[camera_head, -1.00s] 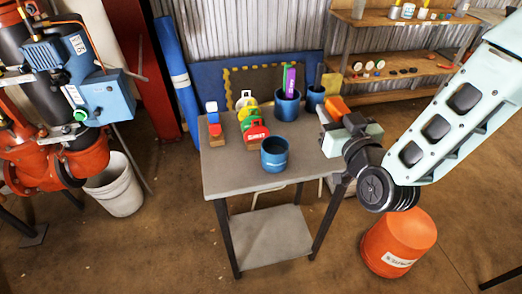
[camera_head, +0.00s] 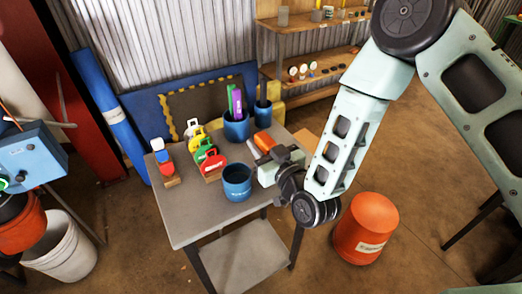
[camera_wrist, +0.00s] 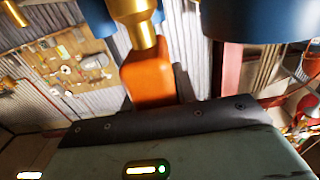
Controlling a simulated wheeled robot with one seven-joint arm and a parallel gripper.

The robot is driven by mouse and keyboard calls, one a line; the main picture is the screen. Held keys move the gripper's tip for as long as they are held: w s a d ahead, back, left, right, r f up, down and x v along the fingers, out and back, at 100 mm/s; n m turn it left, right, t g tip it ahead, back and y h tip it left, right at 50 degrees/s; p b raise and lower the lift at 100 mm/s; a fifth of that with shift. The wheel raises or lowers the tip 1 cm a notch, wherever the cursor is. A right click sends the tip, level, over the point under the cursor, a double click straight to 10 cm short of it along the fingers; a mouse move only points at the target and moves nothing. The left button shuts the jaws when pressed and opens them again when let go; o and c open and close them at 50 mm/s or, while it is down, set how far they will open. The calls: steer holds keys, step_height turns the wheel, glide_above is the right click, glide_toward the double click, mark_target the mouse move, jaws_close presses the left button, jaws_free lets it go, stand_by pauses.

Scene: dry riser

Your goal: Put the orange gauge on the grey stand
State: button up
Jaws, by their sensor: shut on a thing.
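An orange piece (camera_head: 264,141), likely the gauge, is at the end of my gripper (camera_head: 272,151), over the right side of the table. In the wrist view the orange piece (camera_wrist: 149,77) is a block with a brass fitting (camera_wrist: 134,22) at its end. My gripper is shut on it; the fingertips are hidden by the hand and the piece. I cannot make out a separate grey stand. The grey table (camera_head: 190,218) has a bare front left area.
A blue cup (camera_head: 237,183) stands just left of my gripper. Two blue holders (camera_head: 236,131) (camera_head: 262,114) stand behind, one with purple and green items. Colored tags (camera_head: 207,155) and a red-white-blue set (camera_head: 163,158) are left. An orange bucket (camera_head: 366,230) is on the floor.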

steer(key=shift+f, duration=1.05)
steer(key=shift+f, duration=0.1)
steer(key=shift+f, duration=0.15)
steer(key=o, duration=1)
steer(key=shift+r, duration=0.25)
steer(key=b+v, duration=0.1)
steer(key=v, duration=0.6)
steer(key=shift+s+d+b, duration=0.15)
steer(key=shift+s+b, duration=0.1)
steer(key=shift+b, duration=0.15)
